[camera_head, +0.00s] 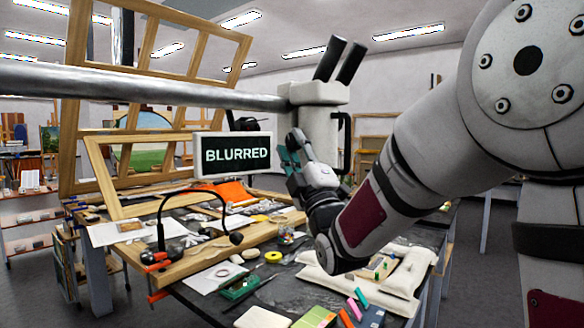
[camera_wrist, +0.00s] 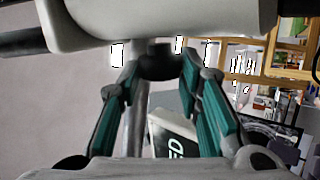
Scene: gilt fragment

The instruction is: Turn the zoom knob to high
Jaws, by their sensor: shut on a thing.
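The white stereo microscope (camera_head: 318,122) hangs from a thick grey horizontal boom, with two black eyepieces on top. My gripper (camera_head: 287,158) is at the left side of its body. In the wrist view, my gripper (camera_wrist: 160,68) has its teal-padded fingers on either side of a dark round knob (camera_wrist: 160,60) under the pale housing and is shut on it. This looks like the zoom knob; its markings are not visible. In the head view my gripper hides the knob. A screen (camera_head: 233,156) left of the gripper reads "BLURRED"; part of it shows in the wrist view (camera_wrist: 174,140).
The grey boom (camera_head: 140,86) crosses the upper left. Below is a cluttered workbench (camera_head: 272,292) with a black gooseneck lamp (camera_head: 160,225), a yellow tape roll (camera_head: 273,256) and pale cushions (camera_head: 395,278). Wooden frames (camera_head: 75,100) stand behind at left.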

